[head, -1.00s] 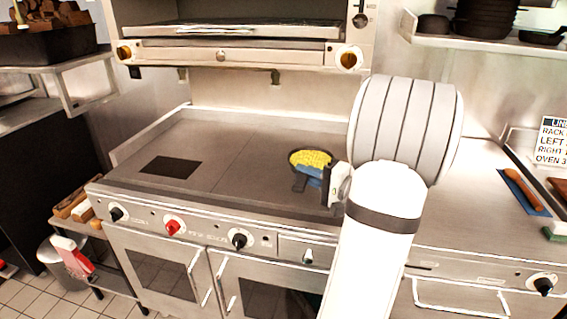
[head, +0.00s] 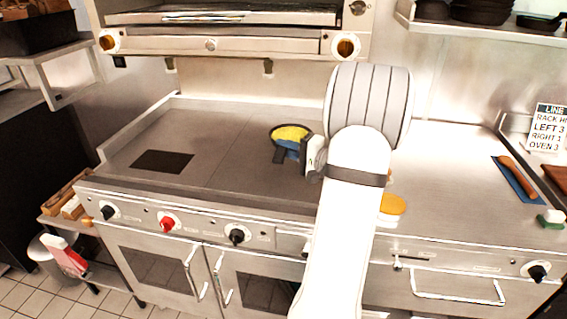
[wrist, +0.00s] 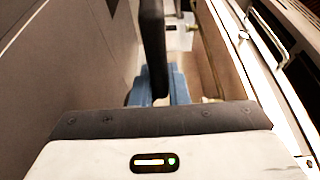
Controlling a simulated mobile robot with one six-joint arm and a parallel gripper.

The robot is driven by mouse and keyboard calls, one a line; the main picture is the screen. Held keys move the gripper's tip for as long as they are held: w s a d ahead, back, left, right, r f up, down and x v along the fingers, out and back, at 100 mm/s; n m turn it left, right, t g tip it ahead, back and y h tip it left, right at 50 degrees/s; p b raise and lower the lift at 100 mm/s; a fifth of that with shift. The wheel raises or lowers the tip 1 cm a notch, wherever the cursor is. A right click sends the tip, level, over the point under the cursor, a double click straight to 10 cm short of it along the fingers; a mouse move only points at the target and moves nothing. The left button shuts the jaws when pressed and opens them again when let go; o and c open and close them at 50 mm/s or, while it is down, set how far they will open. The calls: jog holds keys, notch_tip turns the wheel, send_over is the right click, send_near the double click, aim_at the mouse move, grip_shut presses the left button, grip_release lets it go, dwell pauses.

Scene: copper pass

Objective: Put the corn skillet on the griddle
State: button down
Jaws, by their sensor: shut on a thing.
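The corn skillet (head: 291,132) is a dark round pan with yellow corn in it, in the head view. My gripper (head: 287,150), with blue fingers, is shut on it at its near side. The fingers hide part of the pan. The skillet is over the right part of the grey griddle (head: 205,135); I cannot tell whether it touches the surface. In the wrist view, a dark upright bar, likely the skillet's handle (wrist: 153,45), stands between the blue fingers (wrist: 158,88). The corn is not visible there.
A dark square plate (head: 162,161) lies on the griddle's left part. A yellow-orange disc (head: 392,204) lies on the steel counter right of my arm. A blue mat with a brown-handled tool (head: 517,178) is farther right. An oven unit (head: 215,43) hangs above the back.

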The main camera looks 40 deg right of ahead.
notch_tip(320, 180, down, 9)
jog(key=shift+f+p, duration=0.1)
jog(key=shift+p, duration=0.25)
jog(key=shift+f+b, duration=0.2)
jog(key=shift+b, duration=0.1)
jog(key=c, duration=1.4)
grip_release()
